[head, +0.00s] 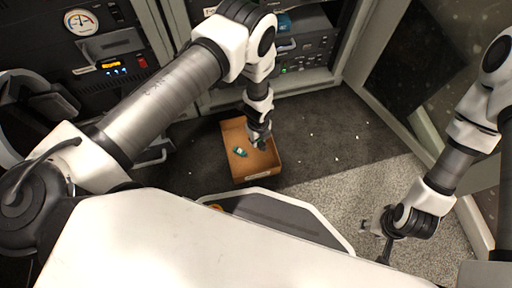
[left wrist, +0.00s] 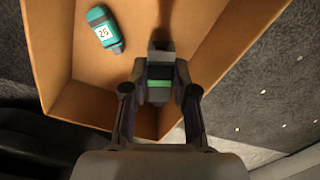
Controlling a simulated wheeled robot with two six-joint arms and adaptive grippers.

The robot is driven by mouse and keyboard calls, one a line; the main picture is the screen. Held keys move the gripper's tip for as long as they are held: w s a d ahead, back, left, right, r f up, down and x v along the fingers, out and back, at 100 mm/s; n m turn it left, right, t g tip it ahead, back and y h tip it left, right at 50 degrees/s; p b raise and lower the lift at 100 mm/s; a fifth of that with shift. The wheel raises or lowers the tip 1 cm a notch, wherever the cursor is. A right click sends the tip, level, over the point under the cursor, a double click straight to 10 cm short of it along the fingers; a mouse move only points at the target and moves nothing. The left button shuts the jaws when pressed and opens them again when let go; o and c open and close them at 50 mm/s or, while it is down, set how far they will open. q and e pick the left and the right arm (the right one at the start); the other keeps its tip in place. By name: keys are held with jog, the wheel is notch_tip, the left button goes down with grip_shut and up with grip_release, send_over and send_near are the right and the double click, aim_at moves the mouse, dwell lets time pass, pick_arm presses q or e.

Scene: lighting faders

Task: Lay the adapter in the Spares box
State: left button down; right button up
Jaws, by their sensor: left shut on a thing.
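The Spares box (head: 262,174), an open brown cardboard box with a small unreadable label on its near side, stands on the dark floor in the middle of the head view. My left gripper (head: 259,140) is over its right part, pointing down. In the left wrist view my left gripper (left wrist: 160,88) is shut on the adapter (left wrist: 160,72), a dark grey block with a green band. The adapter is inside the box's outline; I cannot tell whether it touches the bottom. My right gripper (head: 376,238) is apart at the lower right, fingers spread and empty.
A teal item (left wrist: 103,28) with a white label reading 25 lies in the box, left of the adapter. Equipment racks (head: 300,50) stand behind. A glass-panelled frame (head: 400,100) is at the right. Small pale bits dot the carpet (head: 330,140), which is otherwise clear.

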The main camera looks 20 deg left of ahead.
aim_at(258, 144)
pick_arm(q)
notch_tip(258, 144, down, 5)
jog(key=b, duration=0.3)
jog(key=shift+b, duration=0.35)
jog(key=shift+r, duration=0.3)
jog(key=shift+f, duration=0.25)
jog(key=c, duration=0.9)
grip_release()
jog(key=shift+r, duration=0.1)
notch_tip(258, 144, up, 12)
jog(key=p, duration=1.2)
jog(key=shift+r, duration=0.25)
jog(key=shift+f, duration=0.1)
